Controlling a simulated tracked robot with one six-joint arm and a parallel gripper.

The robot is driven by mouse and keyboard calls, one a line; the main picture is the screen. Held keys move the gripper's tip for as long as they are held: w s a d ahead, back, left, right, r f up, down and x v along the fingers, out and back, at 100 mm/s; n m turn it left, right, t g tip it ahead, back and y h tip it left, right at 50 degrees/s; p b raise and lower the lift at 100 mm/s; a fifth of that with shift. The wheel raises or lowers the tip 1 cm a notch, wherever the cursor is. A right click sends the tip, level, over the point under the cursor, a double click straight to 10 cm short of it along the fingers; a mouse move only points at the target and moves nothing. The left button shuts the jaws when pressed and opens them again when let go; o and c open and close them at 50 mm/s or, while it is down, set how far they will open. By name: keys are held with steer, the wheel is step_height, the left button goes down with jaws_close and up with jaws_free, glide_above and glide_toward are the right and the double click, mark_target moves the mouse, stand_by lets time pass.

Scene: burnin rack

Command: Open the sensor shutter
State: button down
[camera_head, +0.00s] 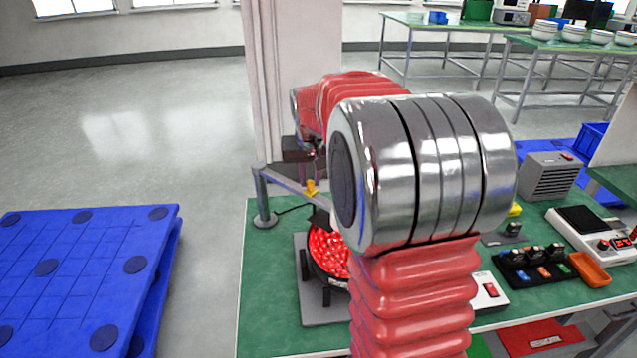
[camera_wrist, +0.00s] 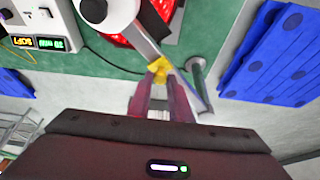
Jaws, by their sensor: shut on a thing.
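My gripper (camera_wrist: 160,77) is shut on a small yellow tab (camera_wrist: 164,64), its two fingers pointing away from the wrist. The tab sits at a pale grey bar (camera_wrist: 147,45), which I take for the sensor shutter's arm; the shutter's own position I cannot tell. In the head view the yellow tab (camera_head: 311,187) shows below my wrist, beside the grey bar (camera_head: 287,181) that runs from a post (camera_head: 264,203). A black-rimmed round bowl of red pieces (camera_head: 330,250) stands under the bar, partly hidden by my arm.
A pale box with lit displays (camera_wrist: 42,41) is at the upper left in the wrist view. Blue pallets (camera_head: 70,270) stand on the floor left of the green bench (camera_head: 262,300). A black tray (camera_head: 535,266) and an orange tray (camera_head: 590,269) lie on the right.

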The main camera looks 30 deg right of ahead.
steer(key=shift+w+a, duration=0.1)
steer(key=shift+w, duration=0.05)
steer(key=c, duration=1.6)
jaws_free()
steer(key=shift+c, duration=0.2)
steer(key=shift+r, duration=0.1)
steer(key=v, duration=1.3)
steer(key=shift+r, duration=0.25)
steer(key=shift+a, duration=0.1)
